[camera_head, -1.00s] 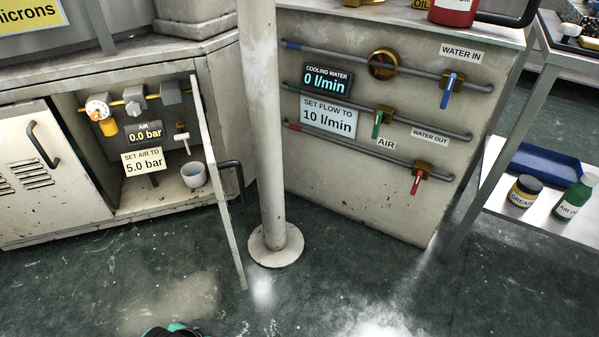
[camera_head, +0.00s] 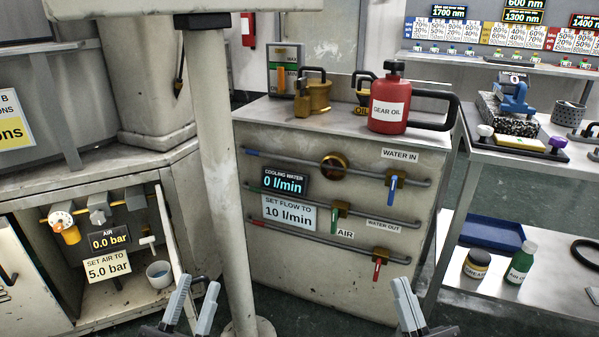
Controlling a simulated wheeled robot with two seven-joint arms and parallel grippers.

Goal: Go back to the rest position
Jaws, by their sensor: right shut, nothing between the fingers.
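My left gripper (camera_head: 199,284) stands at the bottom left of the head view, its two grey fingers pointing up with a gap between them. It is open and empty, in front of the open cabinet and the pale post. My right gripper (camera_head: 403,285) stands at the bottom right, its fingers together with nothing between them. It is in front of the lower part of the pipe panel (camera_head: 330,285). Both grippers show only from the wrists up; the arms are out of frame.
A pale post (camera_head: 215,170) rises between the cabinet (camera_head: 120,312) and the panel bench. A red gear oil can (camera_head: 390,112) stands on the bench. A metal cart (camera_head: 480,290) on the right holds a blue tray (camera_head: 490,233), a grease jar (camera_head: 476,264) and a green bottle (camera_head: 521,262).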

